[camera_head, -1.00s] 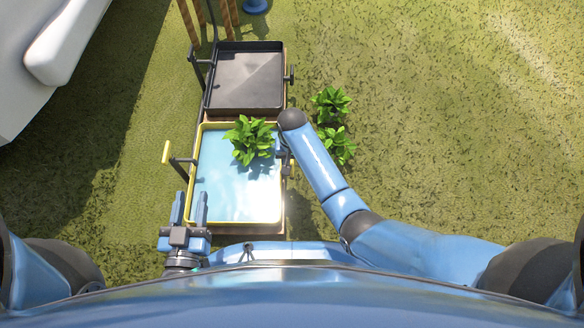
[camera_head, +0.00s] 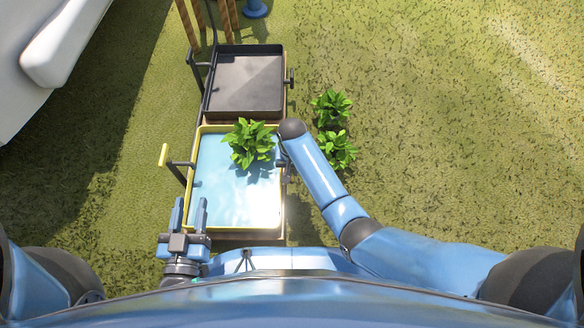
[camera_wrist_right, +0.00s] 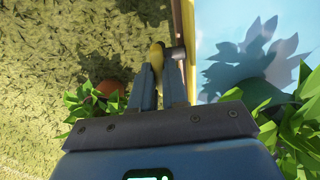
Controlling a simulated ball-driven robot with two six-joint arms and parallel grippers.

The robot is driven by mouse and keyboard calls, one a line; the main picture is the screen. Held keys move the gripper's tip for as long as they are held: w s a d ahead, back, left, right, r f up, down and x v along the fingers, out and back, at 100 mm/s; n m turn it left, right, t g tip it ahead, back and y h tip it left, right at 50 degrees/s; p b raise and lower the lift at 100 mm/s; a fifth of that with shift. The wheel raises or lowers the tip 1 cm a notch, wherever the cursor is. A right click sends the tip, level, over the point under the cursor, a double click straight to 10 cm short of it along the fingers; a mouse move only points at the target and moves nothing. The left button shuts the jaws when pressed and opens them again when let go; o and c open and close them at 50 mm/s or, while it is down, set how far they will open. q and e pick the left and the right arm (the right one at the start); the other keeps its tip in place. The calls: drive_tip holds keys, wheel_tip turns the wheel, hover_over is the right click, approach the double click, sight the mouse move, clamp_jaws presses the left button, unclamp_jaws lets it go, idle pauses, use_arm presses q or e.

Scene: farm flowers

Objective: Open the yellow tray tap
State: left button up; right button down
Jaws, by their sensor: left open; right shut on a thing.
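The yellow-rimmed tray (camera_head: 196,190) holds pale blue water and stands below me in the head view. A lever with a yellow handle (camera_head: 164,155) stands at its left side. In the right wrist view, a yellow knob (camera_wrist_right: 156,52) on a short metal stem (camera_wrist_right: 174,53) sits beside the tray's yellow rim (camera_wrist_right: 190,50). My right gripper (camera_wrist_right: 159,70) is shut on that knob, its fingers partly covering it. In the head view, my right arm hides most of that gripper. My left gripper (camera_head: 188,204) is open and empty near the tray's lower left corner.
A leafy plant (camera_head: 249,143) stands in the yellow tray. A dark tray (camera_head: 246,82) with a knob (camera_head: 291,78) on its right lies beyond it. Two plants (camera_head: 331,107) stand on the grass to the right. Open grass lies further right.

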drive_tip(key=shift+r, duration=0.1)
drive_tip(key=shift+n+p, duration=0.3)
drive_tip(key=shift+p, duration=0.15)
drive_tip(key=n+p, duration=0.2)
drive_tip(key=p, duration=0.1)
drive_tip(key=shift+r+n, duration=0.15)
drive_tip(key=shift+n, duration=0.15)
drive_tip(key=n+p, duration=0.2)
drive_tip(key=n, duration=0.2)
drive_tip(key=shift+p, duration=0.4)
drive_tip(key=n+p, duration=0.1)
drive_tip(key=n, duration=0.4)
drive_tip(key=shift+n+p, duration=0.4)
drive_tip(key=n, duration=0.4)
drive_tip(key=shift+f+n+p, duration=0.2)
drive_tip(key=shift+n+p, duration=0.2)
